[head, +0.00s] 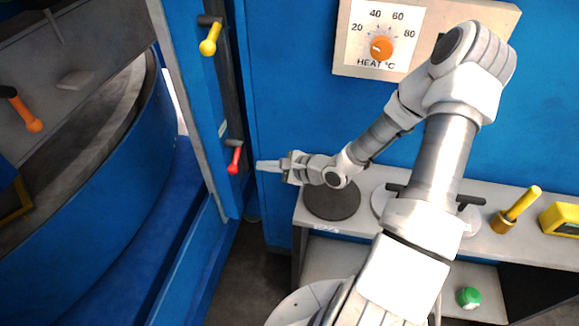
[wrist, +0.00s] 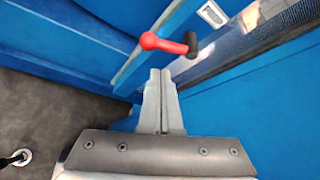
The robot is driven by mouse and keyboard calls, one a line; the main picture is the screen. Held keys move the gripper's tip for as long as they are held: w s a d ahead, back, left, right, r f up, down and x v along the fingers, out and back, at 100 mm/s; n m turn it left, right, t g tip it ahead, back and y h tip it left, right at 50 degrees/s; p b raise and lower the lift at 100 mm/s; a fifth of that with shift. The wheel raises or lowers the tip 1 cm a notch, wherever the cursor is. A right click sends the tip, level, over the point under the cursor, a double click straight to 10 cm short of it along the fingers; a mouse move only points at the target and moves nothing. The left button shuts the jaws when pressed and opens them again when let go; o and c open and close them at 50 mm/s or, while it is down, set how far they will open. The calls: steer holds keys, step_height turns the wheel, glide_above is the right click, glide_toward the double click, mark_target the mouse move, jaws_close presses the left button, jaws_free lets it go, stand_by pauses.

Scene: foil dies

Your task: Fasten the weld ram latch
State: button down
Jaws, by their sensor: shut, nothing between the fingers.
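A red lever (head: 235,160) with a ball end hangs from a dark pivot on the narrow blue upright. In the wrist view the red lever (wrist: 168,44) lies just beyond my fingertips, with its ball to the left and its dark pivot to the right. My gripper (head: 259,166) is shut and empty, just right of the red lever in the head view. In the wrist view my gripper (wrist: 160,74) shows its two fingers together, seemingly apart from the lever. A yellow lever (head: 210,40) sits higher on the same upright. I cannot tell which lever is the weld ram latch.
An orange lever (head: 25,113) is on the grey machine face at left. A heat dial (head: 382,47) is on the blue wall. A green item (head: 468,297) is below.

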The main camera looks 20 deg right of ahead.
steer(key=v, duration=0.9)
steer(key=shift+p, duration=0.45)
